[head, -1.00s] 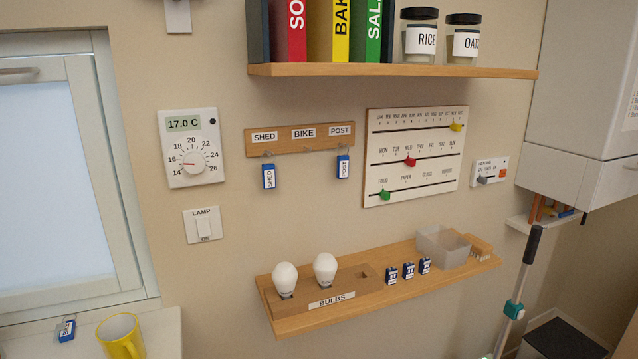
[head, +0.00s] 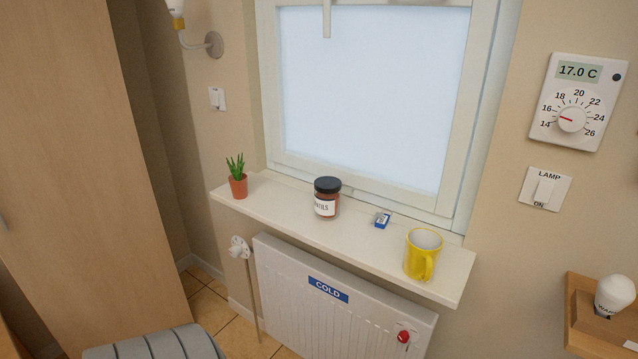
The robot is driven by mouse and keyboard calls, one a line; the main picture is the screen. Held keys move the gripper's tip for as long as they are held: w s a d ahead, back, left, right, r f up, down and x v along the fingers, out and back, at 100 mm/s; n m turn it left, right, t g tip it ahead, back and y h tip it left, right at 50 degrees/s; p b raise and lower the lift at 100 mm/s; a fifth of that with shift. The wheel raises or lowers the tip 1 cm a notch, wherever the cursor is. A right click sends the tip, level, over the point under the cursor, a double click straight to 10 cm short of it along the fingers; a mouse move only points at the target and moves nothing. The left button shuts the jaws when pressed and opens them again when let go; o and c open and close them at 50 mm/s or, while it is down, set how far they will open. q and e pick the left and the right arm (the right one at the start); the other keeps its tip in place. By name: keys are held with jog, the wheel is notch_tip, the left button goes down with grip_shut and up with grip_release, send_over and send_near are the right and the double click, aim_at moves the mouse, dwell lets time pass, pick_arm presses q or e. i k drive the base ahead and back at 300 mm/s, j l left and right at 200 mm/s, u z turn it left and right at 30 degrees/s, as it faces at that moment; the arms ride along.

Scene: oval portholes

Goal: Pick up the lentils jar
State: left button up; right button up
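The lentils jar (head: 326,199) stands upright on the white window sill (head: 285,217), near its middle. It has a dark lid, reddish-brown contents and a white label whose visible letters end in "NTILS". Nothing touches it and it is in plain sight. Neither of my grippers shows in the head view.
On the sill, a potted plant (head: 238,180) stands left of the jar; a small blue tag (head: 382,220) and a yellow mug (head: 422,254) stand right. Below is a radiator (head: 330,300) with a red knob (head: 403,337). A grey ribbed seat-like object (head: 155,345) is at the bottom left.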

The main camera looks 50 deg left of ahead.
aim_at(328, 189)
jog(key=u, duration=1.65)
